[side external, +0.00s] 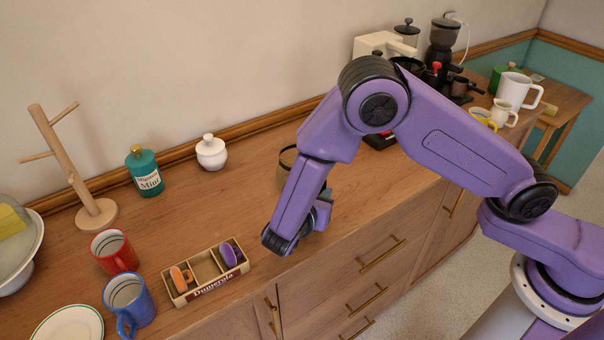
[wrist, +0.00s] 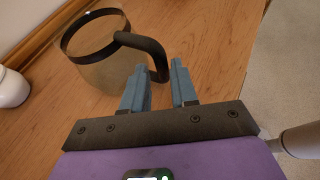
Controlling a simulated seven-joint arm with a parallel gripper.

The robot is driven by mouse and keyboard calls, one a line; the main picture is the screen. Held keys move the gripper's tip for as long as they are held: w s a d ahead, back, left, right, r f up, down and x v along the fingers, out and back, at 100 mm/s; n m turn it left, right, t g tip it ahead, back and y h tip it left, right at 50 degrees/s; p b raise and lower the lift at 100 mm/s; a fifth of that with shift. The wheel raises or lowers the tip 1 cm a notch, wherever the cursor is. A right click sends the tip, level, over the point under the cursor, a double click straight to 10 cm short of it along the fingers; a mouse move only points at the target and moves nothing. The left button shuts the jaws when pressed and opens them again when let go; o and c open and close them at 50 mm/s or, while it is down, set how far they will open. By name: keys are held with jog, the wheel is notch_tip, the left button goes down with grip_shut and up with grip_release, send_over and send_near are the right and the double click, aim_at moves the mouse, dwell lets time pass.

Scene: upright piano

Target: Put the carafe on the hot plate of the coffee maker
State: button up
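The carafe (wrist: 97,52) is clear glass with a dark rim band and a black handle (wrist: 150,52). It stands on the wooden counter; in the side view the carafe (side external: 285,168) is partly hidden behind my arm. My gripper (wrist: 160,72) is open, its two blue-grey fingers apart with the lower end of the handle showing between them. I cannot tell whether they touch it. In the side view my gripper (side external: 328,193) is mostly hidden by my arm. The cream coffee maker (side external: 378,44) stands farther back, largely covered by my arm; its hot plate is not clearly seen.
A white lidded jar (side external: 211,153) and a teal canister (side external: 145,172) stand by the wall. A divided box (side external: 205,272), red mug (side external: 114,252) and blue mug (side external: 128,300) are left. A black grinder (side external: 443,45) stands right of the coffee maker.

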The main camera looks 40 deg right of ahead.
jog(key=shift+x, duration=2.35)
jog(key=shift+d+r, duration=0.15)
jog(key=shift+r, duration=0.1)
grip_shut()
